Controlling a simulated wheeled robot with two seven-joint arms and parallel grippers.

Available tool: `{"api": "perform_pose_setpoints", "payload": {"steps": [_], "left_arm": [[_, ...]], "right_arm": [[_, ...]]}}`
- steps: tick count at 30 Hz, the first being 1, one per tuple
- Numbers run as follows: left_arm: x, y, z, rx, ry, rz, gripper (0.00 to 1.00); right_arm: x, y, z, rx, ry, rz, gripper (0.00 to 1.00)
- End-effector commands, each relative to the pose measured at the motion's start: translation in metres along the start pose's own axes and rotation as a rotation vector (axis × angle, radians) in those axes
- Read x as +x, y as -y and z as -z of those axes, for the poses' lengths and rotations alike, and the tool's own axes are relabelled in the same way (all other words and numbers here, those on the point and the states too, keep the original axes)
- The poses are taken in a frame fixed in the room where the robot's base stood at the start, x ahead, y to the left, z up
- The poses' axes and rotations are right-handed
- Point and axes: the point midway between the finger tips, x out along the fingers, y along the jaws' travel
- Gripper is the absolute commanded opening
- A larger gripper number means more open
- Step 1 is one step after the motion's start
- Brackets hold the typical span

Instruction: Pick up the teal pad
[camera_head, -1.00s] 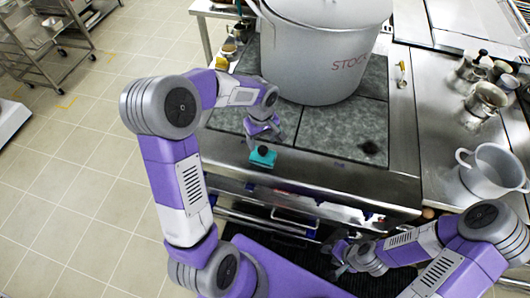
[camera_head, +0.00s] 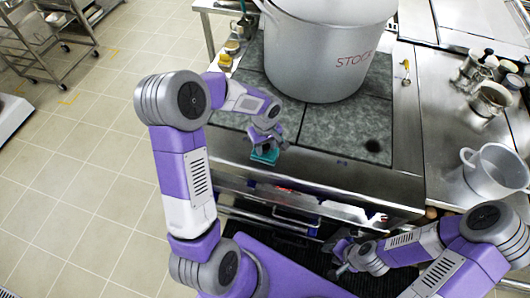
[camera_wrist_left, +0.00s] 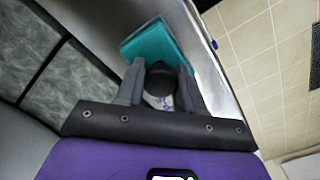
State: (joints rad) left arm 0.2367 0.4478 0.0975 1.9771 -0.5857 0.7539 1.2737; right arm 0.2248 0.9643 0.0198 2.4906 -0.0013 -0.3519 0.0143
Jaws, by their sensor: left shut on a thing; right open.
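The teal pad (camera_head: 264,156) lies at the front edge of the steel counter, below the stone cooktop, partly hidden by my left gripper (camera_head: 267,144). In the left wrist view the teal pad (camera_wrist_left: 160,48) shows beyond the fingertips, with a dark round knob (camera_wrist_left: 160,76) on it. My left gripper (camera_wrist_left: 158,85) is shut on that knob, one finger on each side. I cannot tell whether the pad is clear of the counter. My right gripper (camera_head: 340,255) is open and empty, low in front of the counter.
A large stockpot (camera_head: 322,55) stands on the stone cooktop (camera_head: 346,130) behind the pad. A smaller pot (camera_head: 496,172) and several metal containers stand on the right counter. Small jars (camera_head: 228,55) stand at the cooktop's left. The tiled floor at left is open.

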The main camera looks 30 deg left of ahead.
Motion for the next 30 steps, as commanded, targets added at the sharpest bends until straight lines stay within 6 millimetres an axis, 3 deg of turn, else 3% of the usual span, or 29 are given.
{"api": "perform_pose_setpoints", "payload": {"steps": [11,22,30], "left_arm": [[-0.008,-0.001,0.001,-0.001,-0.002,-0.002,0.04],[-0.079,-0.001,0.001,-0.001,-0.004,-0.005,0.04],[-0.101,0.0,0.0,-0.001,-0.001,-0.002,0.04]], "right_arm": [[-0.002,0.001,0.0,0.0,0.0,0.0,0.45],[-0.013,0.005,-0.001,0.0,0.0,0.0,0.45],[-0.015,0.006,-0.001,0.0,0.0,0.0,0.45]]}}
